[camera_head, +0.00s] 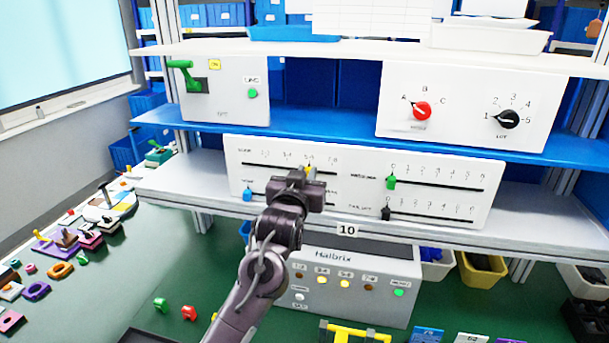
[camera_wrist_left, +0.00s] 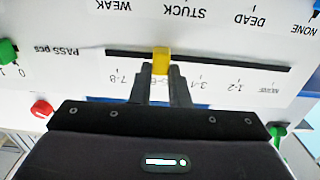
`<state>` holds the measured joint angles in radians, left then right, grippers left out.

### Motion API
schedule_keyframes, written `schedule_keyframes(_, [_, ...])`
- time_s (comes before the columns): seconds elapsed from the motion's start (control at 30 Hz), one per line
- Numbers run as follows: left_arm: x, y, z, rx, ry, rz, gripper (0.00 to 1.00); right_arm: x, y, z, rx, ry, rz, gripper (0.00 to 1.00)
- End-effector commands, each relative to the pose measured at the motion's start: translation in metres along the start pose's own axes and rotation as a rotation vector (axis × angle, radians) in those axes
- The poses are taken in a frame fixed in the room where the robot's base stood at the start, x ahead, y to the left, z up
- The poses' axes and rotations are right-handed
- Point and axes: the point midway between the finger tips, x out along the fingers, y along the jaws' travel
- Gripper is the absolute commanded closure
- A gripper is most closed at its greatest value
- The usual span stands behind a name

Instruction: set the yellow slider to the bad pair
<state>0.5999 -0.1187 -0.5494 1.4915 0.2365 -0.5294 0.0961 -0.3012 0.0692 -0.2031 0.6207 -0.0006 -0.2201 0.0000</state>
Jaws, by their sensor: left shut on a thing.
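The yellow slider (camera_head: 309,169) is on the upper left slot of the white slider panel (camera_head: 345,168); the wrist view shows it as a yellow block (camera_wrist_left: 161,60) on a black slot. My left gripper (camera_head: 308,176) is shut on it; the fingertips (camera_wrist_left: 161,72) sit on its two sides. The slider stands by a mark that looks like 5-6, between 7-8 and 3-4. On the grey Halbrix box (camera_head: 345,258) below, two middle lamps glow yellow (camera_head: 321,280) (camera_head: 345,284), the outer two look brown and a green one (camera_head: 398,292) is lit. My right gripper is not in view.
The panel also carries a blue slider (camera_head: 247,194), a green slider (camera_head: 391,182) and a black slider (camera_head: 385,213). A blue shelf (camera_head: 330,122) above holds two white boxes with a green lever (camera_head: 184,72) and two knobs. Loose coloured parts lie at the left.

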Motion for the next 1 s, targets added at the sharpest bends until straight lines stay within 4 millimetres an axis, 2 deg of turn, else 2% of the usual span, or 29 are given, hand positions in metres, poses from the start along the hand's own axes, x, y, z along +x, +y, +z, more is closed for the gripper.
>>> schedule_keyframes(0.07, [0.0,0.0,0.0,0.0,0.0,0.001,1.0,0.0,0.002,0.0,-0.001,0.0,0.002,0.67])
schedule_keyframes(0.1, [0.0,0.0,0.0,0.0,0.0,0.0,0.81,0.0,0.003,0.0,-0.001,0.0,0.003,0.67])
schedule_keyframes(0.27, [0.0,0.0,0.0,0.0,0.0,0.0,0.62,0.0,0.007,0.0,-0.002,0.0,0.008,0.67])
schedule_keyframes(0.63, [-0.006,0.0,0.002,0.0,0.0,0.0,0.62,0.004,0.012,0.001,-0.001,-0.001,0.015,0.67])
schedule_keyframes(1.0, [-0.06,0.0,0.003,0.0,0.001,0.001,0.62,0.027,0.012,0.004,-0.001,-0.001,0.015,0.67])
